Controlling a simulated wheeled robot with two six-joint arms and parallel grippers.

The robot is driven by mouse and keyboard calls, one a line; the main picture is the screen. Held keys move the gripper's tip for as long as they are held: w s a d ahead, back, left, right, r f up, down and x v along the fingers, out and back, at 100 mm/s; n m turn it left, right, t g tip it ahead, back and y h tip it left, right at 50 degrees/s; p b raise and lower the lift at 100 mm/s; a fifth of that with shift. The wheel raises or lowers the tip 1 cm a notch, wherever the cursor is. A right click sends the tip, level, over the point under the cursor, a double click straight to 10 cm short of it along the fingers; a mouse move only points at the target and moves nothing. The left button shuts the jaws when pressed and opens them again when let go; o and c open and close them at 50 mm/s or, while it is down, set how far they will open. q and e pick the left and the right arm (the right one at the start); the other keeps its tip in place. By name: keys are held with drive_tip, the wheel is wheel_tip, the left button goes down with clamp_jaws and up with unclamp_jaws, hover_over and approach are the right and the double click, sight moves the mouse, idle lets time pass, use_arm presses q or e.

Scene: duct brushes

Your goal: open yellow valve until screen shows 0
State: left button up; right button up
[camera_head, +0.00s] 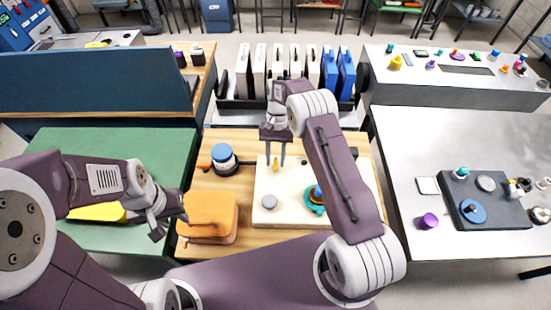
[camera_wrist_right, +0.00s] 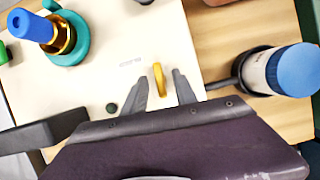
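The yellow valve (camera_head: 276,163) is a small upright handle at the far left part of a cream panel (camera_head: 290,216) on the wooden table. It also shows in the right wrist view (camera_wrist_right: 160,80) as a thin yellow piece. My right gripper (camera_head: 275,165) is open, its two fingers (camera_wrist_right: 160,73) on either side of the valve. A gap shows on both sides in the wrist view. A faint marking (camera_wrist_right: 130,62) on the panel is too small to read; I cannot make out a screen reading. My left gripper (camera_head: 170,227) is open and empty, left of an orange block (camera_head: 208,215).
A blue-topped can (camera_head: 224,158) stands left of the panel. White and blue binders (camera_head: 300,70) stand behind. A grey table (camera_head: 425,150) is at right.

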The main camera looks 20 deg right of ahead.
drive_tip(key=v, duration=0.9)
drive_tip(key=shift+b, duration=0.3)
